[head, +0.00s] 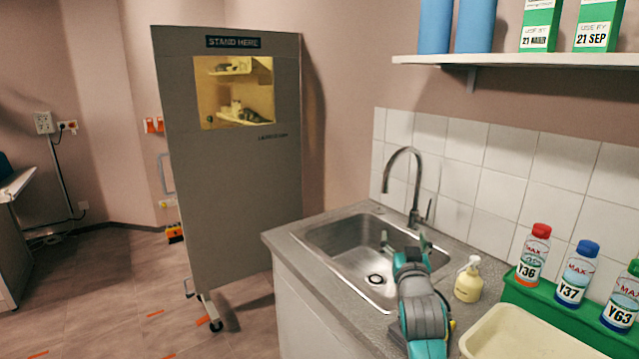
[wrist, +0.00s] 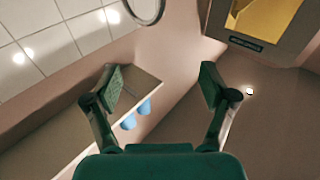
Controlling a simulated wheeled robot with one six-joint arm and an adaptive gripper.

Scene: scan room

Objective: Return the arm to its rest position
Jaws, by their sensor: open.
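My gripper (head: 405,243) is raised in front of the sink in the head view, with my teal and grey arm below it. In the wrist view my gripper (wrist: 163,85) has its two green finger pads wide apart with nothing between them. The wrist view is tilted and looks past the fingers at the wall, the shelf underside and the screen. The rest of my arm is hidden below the picture's edge.
A steel sink (head: 340,240) with a tall tap (head: 417,185) lies around my gripper. A cream soap bottle (head: 468,280), a cream tray (head: 520,335) and bottles in a green rack (head: 545,295) stand right. A grey screen (head: 230,200) stands left.

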